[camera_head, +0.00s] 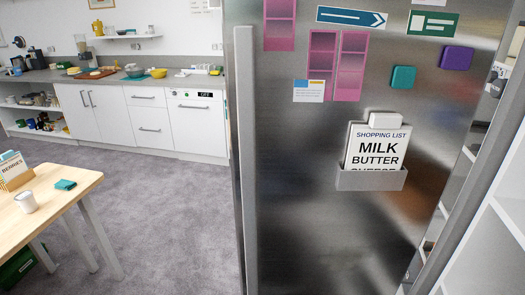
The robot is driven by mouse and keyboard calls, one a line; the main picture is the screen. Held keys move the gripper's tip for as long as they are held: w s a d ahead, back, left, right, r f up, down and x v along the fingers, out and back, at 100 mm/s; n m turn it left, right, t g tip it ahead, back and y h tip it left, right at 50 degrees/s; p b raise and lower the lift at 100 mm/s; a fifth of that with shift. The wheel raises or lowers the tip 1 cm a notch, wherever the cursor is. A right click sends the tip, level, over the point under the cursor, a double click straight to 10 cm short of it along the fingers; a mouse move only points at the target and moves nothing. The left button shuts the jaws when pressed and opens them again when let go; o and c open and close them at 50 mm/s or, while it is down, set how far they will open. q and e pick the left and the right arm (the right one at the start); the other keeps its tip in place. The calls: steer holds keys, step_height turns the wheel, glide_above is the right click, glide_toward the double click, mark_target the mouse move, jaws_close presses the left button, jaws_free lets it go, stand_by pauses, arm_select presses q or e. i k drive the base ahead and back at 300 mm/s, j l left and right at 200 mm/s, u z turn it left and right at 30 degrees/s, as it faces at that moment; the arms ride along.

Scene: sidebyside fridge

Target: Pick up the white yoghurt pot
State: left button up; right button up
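A small white cup-like pot (25,202) stands upright on the wooden table (62,208) at the lower left. It is too small to read a label, so I cannot tell whether it is the yoghurt pot. No other white pot that I can make out shows. A large steel fridge door (300,220) fills the middle and right, with a long vertical handle (246,150) along its left side. Neither of my grippers is in view.
A card holder (16,180) and a teal item (65,185) share the table. Magnets and a shopping list (378,147) are on the steel door. White shelving (500,225) stands at the right edge. A kitchen counter (150,80) runs along the back; grey carpet (165,215) lies clear between.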

mark_target(25, 201)
steer(key=u, duration=1.7)
steer(key=i+j+u, duration=0.1)
steer(key=i+j, duration=0.15)
steer(key=i, duration=0.15)
steer(key=i+u, duration=0.3)
steer(key=i, duration=0.15)
steer(key=i+l+u, duration=0.2)
steer(key=i+u, duration=0.15)
steer(key=i+l+u, duration=0.3)
steer(key=i, duration=0.25)
steer(key=i+l+u, duration=0.1)
steer(key=l+u, duration=0.3)
steer(key=l, duration=0.55)
steer(key=l+u, duration=0.4)
steer(key=l, duration=0.55)
steer(key=k+l, duration=0.15)
steer(key=l, duration=0.15)
steer(key=u, duration=0.05)
